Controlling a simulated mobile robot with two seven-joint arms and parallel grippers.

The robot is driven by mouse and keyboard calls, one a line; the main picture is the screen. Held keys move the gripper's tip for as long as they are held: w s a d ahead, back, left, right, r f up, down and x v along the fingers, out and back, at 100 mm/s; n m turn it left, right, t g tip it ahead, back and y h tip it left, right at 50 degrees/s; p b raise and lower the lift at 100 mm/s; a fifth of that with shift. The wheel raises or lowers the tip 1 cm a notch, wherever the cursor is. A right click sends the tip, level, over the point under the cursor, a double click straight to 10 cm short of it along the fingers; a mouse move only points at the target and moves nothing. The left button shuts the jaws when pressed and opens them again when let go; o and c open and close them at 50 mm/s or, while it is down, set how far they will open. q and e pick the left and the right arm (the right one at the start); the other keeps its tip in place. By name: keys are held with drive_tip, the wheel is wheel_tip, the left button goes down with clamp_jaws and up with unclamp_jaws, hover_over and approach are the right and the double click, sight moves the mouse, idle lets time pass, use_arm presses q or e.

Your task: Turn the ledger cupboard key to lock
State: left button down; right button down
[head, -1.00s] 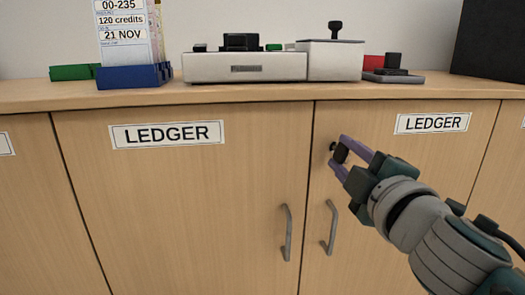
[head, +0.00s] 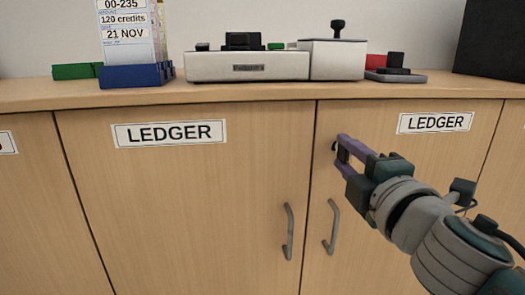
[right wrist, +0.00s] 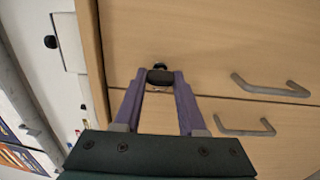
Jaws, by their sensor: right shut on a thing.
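The ledger cupboard's right door (head: 385,250) and left door (head: 180,220) are both closed, each with a LEDGER label. My right gripper (head: 344,149) is at the upper left part of the right door, above its handle. In the right wrist view, the gripper (right wrist: 159,84) is shut on the dark key (right wrist: 160,76), whose head sits between the two purple fingertips. The key stands at the dark lock (right wrist: 159,65) on the door face. In the head view the fingers mostly hide the key. My left gripper is not in view.
Bar handles (head: 288,232) (head: 332,227) stick out from both doors below the gripper. On the counter (head: 250,92) above stand a white device (head: 247,66), a blue holder (head: 135,76) with slips, and a stamp pad (head: 396,76).

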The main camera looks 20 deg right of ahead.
drive_tip(key=shift+c, duration=2.4)
unclamp_jaws()
drive_tip(key=v, duration=1)
drive_tip(key=shift+b, duration=0.3)
drive_tip(key=shift+d+r, duration=0.1)
drive_tip(key=shift+d, duration=0.05)
